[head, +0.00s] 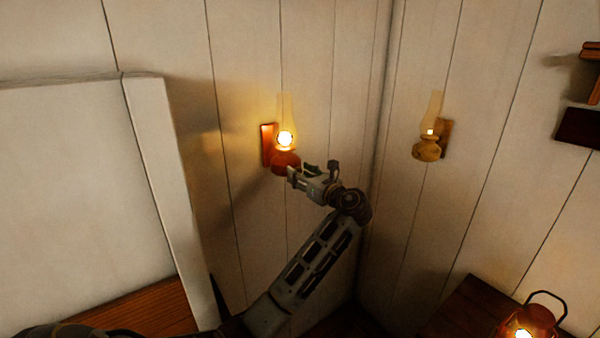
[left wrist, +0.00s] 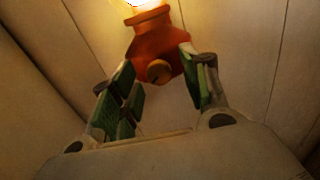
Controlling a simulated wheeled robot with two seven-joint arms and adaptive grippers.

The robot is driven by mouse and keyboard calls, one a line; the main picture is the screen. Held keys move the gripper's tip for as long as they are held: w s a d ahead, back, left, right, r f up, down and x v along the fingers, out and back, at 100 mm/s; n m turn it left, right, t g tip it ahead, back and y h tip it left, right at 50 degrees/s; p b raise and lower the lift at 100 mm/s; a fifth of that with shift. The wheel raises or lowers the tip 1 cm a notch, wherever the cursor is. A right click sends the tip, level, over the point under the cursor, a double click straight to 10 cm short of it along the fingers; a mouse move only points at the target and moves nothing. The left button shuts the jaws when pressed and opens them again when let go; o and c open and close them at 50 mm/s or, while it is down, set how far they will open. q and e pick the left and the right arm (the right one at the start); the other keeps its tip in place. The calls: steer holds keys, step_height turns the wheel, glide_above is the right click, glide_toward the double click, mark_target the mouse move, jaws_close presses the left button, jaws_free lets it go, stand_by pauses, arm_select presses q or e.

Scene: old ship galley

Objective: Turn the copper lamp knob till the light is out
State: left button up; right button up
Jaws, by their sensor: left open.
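The copper lamp (head: 285,161) hangs on the white plank wall left of the corner, with a glass chimney and a bright glowing flame. Its red-orange body (left wrist: 156,40) fills the top middle of the left wrist view. The small round lamp knob (left wrist: 158,71) faces the wrist camera, and the lamp is lit. My left gripper (head: 309,172) is open in front of the lamp's lower right side. In the left wrist view its green-padded fingers stand either side of the knob, with gaps; whether the tips reach as deep as the knob I cannot tell. My right gripper is not in view.
A yellow brass lamp (head: 427,150), also lit, hangs on the wall right of the corner. A red lantern (head: 536,317) glows on a dark wooden surface (head: 462,309) at lower right. A large white panel (head: 75,180) stands at left. A dark shelf (head: 580,128) is at far right.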

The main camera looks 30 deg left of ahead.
arm_select(q)
steer(key=shift+w+a, duration=0.15)
steer(key=shift+a, duration=0.2)
jaws_close()
stand_by(0.4)
